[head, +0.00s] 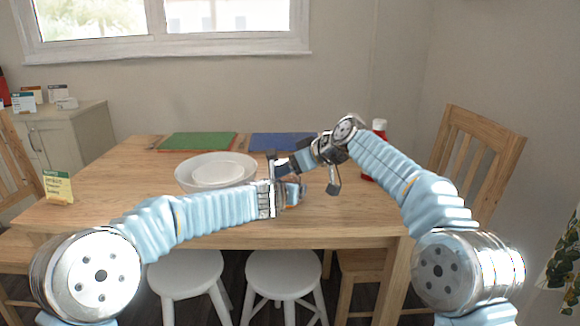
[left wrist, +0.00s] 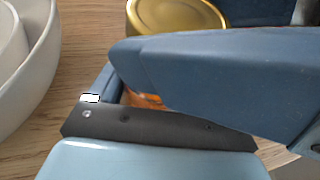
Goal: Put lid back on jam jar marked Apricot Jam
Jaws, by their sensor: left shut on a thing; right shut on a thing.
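My left gripper (head: 290,193) is shut on the apricot jam jar, just above the front middle of the table. A small orange part of the jar (left wrist: 147,99) shows between the dark blue fingers in the left wrist view; its label is hidden. The gold lid (left wrist: 178,14) is at the top of that view, past the left fingers. My right gripper (head: 282,166) comes in from the right, just above and behind the left one, and is shut on the lid. The fingers hide the contact between lid and jar, so I cannot tell whether they touch.
White nested bowls (head: 217,172) stand close left of the grippers. A green mat (head: 198,141) and a blue mat (head: 283,142) lie at the back. A red bottle (head: 378,128) stands behind my right arm. A yellow-green packet (head: 58,187) stands at the left. The table's right front is clear.

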